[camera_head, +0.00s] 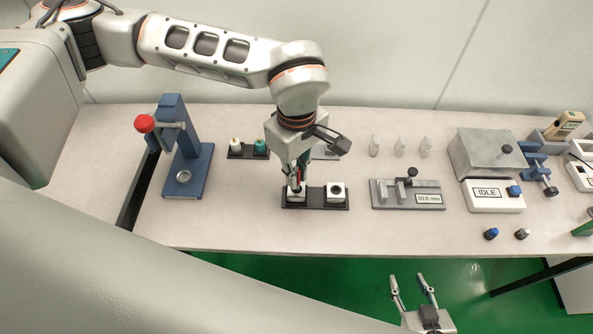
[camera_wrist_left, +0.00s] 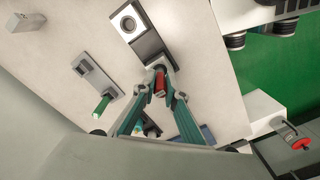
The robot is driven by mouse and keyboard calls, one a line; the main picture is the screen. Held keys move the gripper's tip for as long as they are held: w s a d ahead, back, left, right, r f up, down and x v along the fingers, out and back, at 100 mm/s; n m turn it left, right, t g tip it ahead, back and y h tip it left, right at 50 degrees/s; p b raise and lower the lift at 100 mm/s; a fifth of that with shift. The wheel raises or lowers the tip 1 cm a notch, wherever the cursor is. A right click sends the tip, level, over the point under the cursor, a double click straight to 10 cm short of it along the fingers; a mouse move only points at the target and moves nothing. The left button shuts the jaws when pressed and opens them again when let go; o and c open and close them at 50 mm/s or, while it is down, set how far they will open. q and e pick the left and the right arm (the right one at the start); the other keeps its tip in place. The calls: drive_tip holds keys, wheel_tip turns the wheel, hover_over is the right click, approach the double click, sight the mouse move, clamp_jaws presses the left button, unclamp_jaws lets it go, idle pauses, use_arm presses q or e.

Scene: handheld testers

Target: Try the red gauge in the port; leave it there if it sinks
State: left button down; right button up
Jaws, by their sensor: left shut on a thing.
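My left gripper (camera_head: 297,185) points down over the left block (camera_head: 291,198) of a dark two-block base. It is shut on the red gauge (camera_head: 300,176). The red gauge also shows between the fingertips in the left wrist view (camera_wrist_left: 160,83). The fingers hide most of the left block and the gauge's lower end, so I cannot tell how deep it sits. The right block (camera_head: 336,191) has a bare round dark hole, also clear in the left wrist view (camera_wrist_left: 127,22). My right gripper (camera_head: 413,291) is open and empty, low in front of the table.
A dark rack (camera_head: 236,153) with a cream and a teal knob stands behind to the left. A blue press (camera_head: 187,165) with a red knob is further left. A plate with a display (camera_head: 405,195) and an IDLE box (camera_head: 495,197) stand to the right.

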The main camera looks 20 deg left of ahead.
use_arm(q)
drive_tip(key=shift+r, duration=0.1)
idle(0.6)
drive_tip(key=shift+r, duration=0.35)
drive_tip(key=shift+p, duration=0.3)
drive_tip(key=shift+f+b, duration=0.4)
drive_tip(key=shift+f, duration=0.15)
idle(1.1)
drive_tip(key=shift+r, duration=0.25)
idle(0.4)
drive_tip(key=shift+r+p, duration=0.3)
idle(1.1)
drive_tip(key=shift+f+b, duration=0.35)
drive_tip(key=shift+f, duration=0.2)
idle(0.4)
